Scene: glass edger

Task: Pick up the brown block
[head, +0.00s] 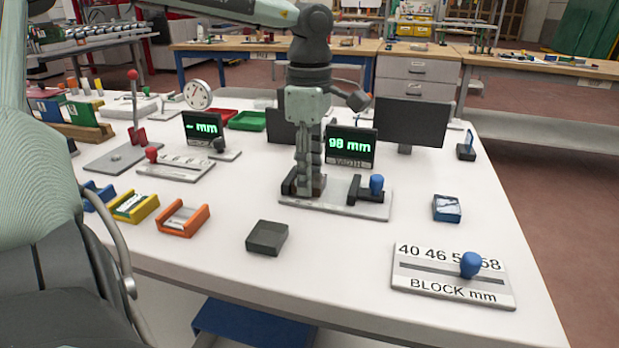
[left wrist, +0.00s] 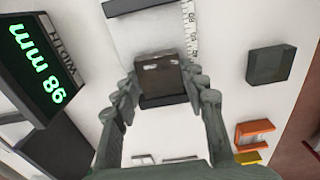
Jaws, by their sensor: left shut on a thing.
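The brown block (left wrist: 160,72) shows in the left wrist view between the two fingers of my left gripper (left wrist: 160,95), which is shut on it. In the head view my left gripper (head: 309,182) points straight down at the left part of the width gauge plate (head: 345,208). There the fingers and the gauge's dark stop hide most of the block. I cannot tell whether the block touches the plate. My right gripper is not in view.
A blue-knobbed slider (head: 376,186) stands right of the gripper, before a display (head: 351,147) reading 98 mm. A dark grey box (head: 267,238), an orange tray (head: 183,219) and a BLOCK mm scale plate (head: 453,276) stand nearby.

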